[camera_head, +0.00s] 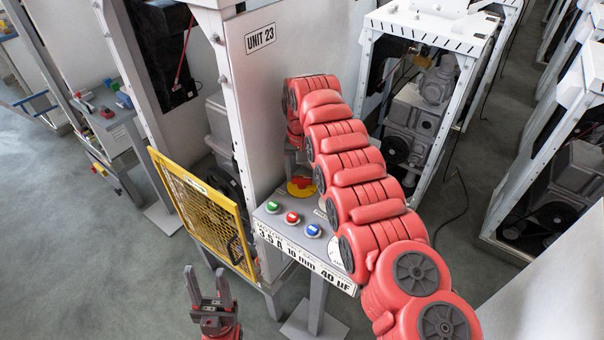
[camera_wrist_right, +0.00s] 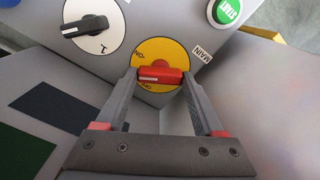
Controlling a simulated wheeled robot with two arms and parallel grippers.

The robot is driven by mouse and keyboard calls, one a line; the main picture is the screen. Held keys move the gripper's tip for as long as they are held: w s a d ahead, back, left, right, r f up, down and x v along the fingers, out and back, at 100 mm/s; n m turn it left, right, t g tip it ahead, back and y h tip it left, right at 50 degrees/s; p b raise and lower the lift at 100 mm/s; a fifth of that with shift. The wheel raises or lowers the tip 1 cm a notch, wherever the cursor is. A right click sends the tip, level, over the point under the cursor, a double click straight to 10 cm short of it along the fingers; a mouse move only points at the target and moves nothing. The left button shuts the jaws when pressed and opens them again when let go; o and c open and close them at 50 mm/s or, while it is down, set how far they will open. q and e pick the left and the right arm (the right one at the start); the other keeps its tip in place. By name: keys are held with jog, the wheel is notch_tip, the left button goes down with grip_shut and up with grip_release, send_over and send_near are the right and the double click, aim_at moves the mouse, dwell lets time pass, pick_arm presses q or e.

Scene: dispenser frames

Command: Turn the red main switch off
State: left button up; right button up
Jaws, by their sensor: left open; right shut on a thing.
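The red main switch (camera_wrist_right: 160,76) is a red handle on a yellow round plate (camera_wrist_right: 170,52) beside a MAIN label. In the right wrist view the handle lies nearly level. Its white mark is on the left half, near the small ON and OFF lettering; I cannot tell exactly which it points at. My right gripper (camera_wrist_right: 159,80) is shut on the handle, one finger at each end. In the head view the switch plate (camera_head: 300,188) shows beside my right arm, which hides part of the panel. My left gripper (camera_head: 209,288) is open and empty, low in front of the panel.
The panel carries a green button (camera_head: 273,207), a red button (camera_head: 292,217) and a blue button (camera_head: 313,230). A black knob (camera_wrist_right: 86,26) on a white dial sits beside the switch. A yellow mesh guard (camera_head: 203,215) stands left of the panel. Open floor lies further left.

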jog(key=n, duration=0.5)
jog(key=shift+n, duration=3.4)
jog(key=o, duration=1.4)
